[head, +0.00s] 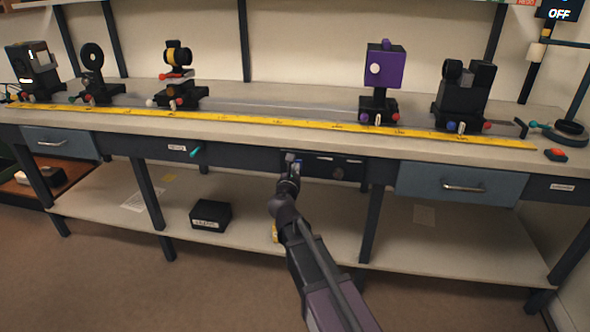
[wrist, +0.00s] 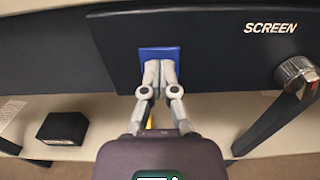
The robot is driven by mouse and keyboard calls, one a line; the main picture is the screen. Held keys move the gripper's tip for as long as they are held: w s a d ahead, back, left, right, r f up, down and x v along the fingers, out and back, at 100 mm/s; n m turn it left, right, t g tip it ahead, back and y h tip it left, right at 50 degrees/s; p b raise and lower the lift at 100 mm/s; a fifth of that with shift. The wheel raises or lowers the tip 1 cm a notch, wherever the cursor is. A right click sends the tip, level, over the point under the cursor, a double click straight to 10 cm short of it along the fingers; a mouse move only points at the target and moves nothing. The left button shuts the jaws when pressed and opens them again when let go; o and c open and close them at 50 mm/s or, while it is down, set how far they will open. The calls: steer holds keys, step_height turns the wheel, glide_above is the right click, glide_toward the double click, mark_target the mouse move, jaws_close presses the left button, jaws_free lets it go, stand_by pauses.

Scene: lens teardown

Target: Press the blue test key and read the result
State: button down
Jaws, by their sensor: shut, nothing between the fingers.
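The blue key (wrist: 146,54) sits on a dark front panel under the bench top, left of the white word SCREEN, in the wrist view. My gripper (wrist: 160,64) is shut and empty. Its fingertips are in front of the blue key and cover its middle and lower part; I cannot tell whether they touch it or how far it is pushed in. In the head view, my gripper (head: 292,162) reaches up to the panel (head: 318,161), and the key is mostly hidden. A sign (head: 559,14) at the top right reads OFF.
A silver knob (wrist: 297,75) is right of the key. Optical mounts, including a purple box (head: 384,66), stand along the bench behind a yellow ruler (head: 250,126). Blue drawers (head: 458,185) flank the panel. A black box (head: 211,214) sits on the lower shelf.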

steer(key=s+a, duration=0.2)
steer(key=s, duration=1.1)
steer(key=shift+s+a, duration=0.25)
steer(key=shift+a, duration=0.1)
steer(key=s+d+f+m+g+h+p, duration=0.15)
steer(key=d+f+m+g, duration=0.25)
steer(key=d+m, duration=0.45)
steer(key=s+d+f+m+g+h, duration=0.2)
steer(key=d+f+m+g, duration=0.25)
steer(key=d+m, duration=0.35)
steer(key=s+d+f+m+g+y+p, duration=0.1)
steer(key=s+f+m+g+y, duration=0.35)
steer(key=m, duration=0.45)
steer(key=s+d+f+m+g+y, duration=0.25)
steer(key=s+m+g, duration=0.25)
steer(key=s+m, duration=0.25)
step_height(320, 180, up, 38)
steer(key=p, duration=3.8)
steer(key=shift+w+a+m, duration=0.3)
steer(key=shift+a+m, duration=0.1)
steer(key=shift+a, duration=0.05)
steer(key=shift+f, duration=0.15)
